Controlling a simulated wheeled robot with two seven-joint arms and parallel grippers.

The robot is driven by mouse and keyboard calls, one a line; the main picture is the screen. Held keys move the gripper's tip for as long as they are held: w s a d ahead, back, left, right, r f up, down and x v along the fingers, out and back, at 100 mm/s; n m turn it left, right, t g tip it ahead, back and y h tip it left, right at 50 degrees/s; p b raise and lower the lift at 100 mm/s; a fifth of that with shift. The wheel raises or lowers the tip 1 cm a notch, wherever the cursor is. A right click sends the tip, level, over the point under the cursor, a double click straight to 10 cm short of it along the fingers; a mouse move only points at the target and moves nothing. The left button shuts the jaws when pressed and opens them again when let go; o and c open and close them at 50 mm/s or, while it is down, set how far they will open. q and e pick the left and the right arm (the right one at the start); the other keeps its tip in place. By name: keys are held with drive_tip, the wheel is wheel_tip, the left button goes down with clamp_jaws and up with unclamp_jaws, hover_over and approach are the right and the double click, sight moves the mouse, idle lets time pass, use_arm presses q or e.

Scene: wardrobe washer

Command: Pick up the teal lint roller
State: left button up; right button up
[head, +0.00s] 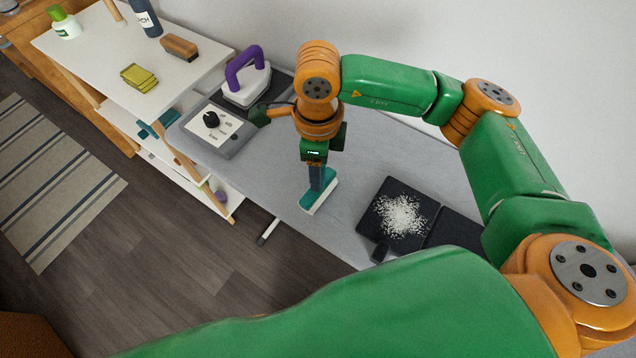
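A teal block with a white underside (320,193), seemingly the lint roller, is at the front edge of the grey ironing board (262,178). My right gripper (321,180) points down directly over it, with its fingers at or touching its top. The fingers overlap in this view, so I cannot tell whether they are closed on it. I cannot tell whether it rests on the board or is slightly raised. My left gripper is not in view.
An iron with a purple handle (246,78) and a control panel (214,130) are at the board's left end. A dark tray with white grains (402,214) lies to the right. A white shelf (112,50) holds a brush (180,47), yellow cloths (139,77) and bottles.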

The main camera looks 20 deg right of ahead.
clamp_jaws()
idle(1.2)
